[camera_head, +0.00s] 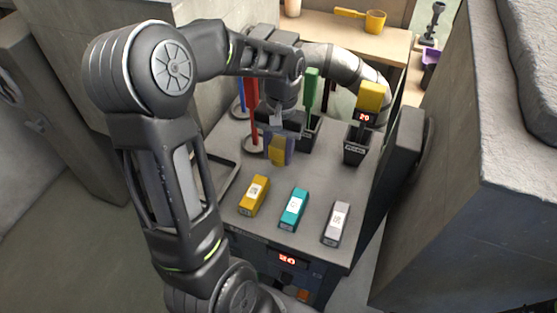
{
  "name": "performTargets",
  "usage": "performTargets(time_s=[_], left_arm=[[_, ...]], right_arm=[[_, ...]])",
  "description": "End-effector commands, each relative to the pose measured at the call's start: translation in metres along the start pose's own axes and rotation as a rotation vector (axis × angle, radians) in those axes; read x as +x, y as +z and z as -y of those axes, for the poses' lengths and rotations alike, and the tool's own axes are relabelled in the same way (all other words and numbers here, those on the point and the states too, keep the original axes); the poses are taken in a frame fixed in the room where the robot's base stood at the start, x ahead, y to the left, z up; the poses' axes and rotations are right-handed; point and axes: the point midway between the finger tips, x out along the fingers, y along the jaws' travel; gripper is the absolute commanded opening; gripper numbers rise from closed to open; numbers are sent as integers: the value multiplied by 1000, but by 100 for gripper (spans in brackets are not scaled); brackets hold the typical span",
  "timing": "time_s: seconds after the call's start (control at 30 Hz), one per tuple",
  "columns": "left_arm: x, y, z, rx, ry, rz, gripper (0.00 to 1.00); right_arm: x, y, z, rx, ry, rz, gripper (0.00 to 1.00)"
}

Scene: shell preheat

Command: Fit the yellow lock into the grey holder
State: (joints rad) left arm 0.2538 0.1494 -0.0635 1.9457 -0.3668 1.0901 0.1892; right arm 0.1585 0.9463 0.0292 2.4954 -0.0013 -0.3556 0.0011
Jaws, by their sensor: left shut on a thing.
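My left gripper (279,147) points down over the grey-topped bench and is shut on a yellow piece (278,151), which looks like the yellow lock. The fingers cover part of it, and I cannot tell whether it touches anything below. A dark grey holder (355,151) with a pale label stands to the right, with a yellow-topped piece (371,96) upright in it. Another dark holder (309,135) behind the gripper has a green upright piece (311,90) and is partly hidden. I cannot tell which is the grey holder. My right gripper is not in view.
Yellow-orange (254,195), teal (293,209) and light grey (336,223) labelled blocks lie along the bench's front. A dark panel (397,160) borders the right side. A wooden table (335,30) is behind.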

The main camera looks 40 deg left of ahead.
Motion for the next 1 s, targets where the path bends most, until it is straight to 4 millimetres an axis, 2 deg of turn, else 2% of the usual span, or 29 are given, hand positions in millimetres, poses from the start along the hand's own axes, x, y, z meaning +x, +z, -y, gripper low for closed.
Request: performTargets(time_s=[0.23,0.5,0.9,0.93,1.0], left_arm=[[2,0,0,0,0,1,0],[35,-4,0,0,0,2,0],[41,-5,0,0,0,0,0],[41,-5,0,0,0,0,39],[40,-5,0,0,0,0,44]], right_arm=[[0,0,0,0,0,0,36],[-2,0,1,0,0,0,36],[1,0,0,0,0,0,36],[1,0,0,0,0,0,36],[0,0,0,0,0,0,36]])
